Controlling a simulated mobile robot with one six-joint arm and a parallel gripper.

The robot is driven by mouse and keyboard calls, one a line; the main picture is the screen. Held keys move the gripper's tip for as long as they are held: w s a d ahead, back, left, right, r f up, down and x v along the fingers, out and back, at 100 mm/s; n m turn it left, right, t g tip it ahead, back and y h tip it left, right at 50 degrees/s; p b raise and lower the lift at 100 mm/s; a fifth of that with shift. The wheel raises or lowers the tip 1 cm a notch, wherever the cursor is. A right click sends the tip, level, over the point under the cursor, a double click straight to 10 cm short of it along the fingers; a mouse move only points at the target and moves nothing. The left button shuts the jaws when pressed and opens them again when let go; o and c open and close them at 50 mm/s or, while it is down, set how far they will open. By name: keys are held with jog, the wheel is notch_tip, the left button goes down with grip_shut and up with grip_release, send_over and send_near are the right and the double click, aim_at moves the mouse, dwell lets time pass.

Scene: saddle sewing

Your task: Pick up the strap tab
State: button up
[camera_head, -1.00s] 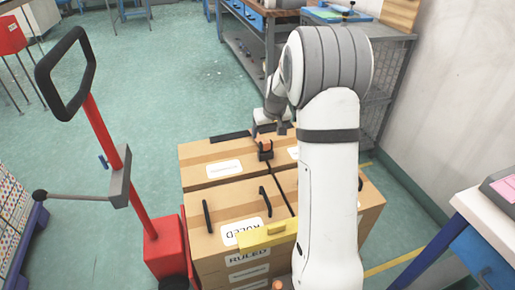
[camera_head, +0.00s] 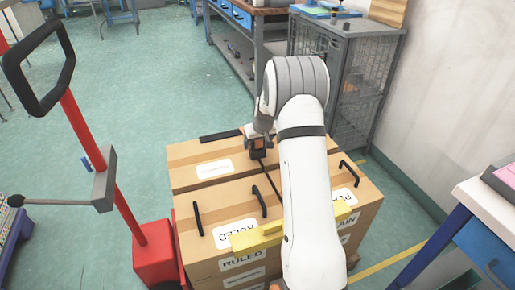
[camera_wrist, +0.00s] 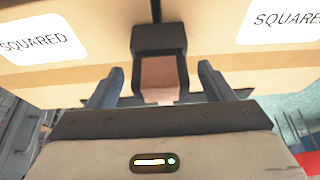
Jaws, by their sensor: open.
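The strap tab (camera_wrist: 160,76) is a brownish-pink block in a black holder, on a dark strap running over the cartons. In the wrist view my gripper (camera_wrist: 158,88) is open, with one blue-grey finger on each side of the tab. Gaps show between the fingers and the tab's black holder. In the head view the tab (camera_head: 257,152) sits on top of the cartons, at the seam between them, with my gripper (camera_head: 258,139) right at it. The wrist partly hides the tab there.
The cartons (camera_head: 190,181) carry labels, black handles and a yellow piece (camera_head: 257,237) at the front. A red post with a black loop handle (camera_head: 78,130) stands left. A wire cage cabinet (camera_head: 345,75) stands behind right, and a table (camera_head: 490,205) stands at right.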

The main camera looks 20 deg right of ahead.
jog(key=shift+r, duration=0.1)
jog(key=c, duration=1.2)
jog(key=shift+r, duration=0.1)
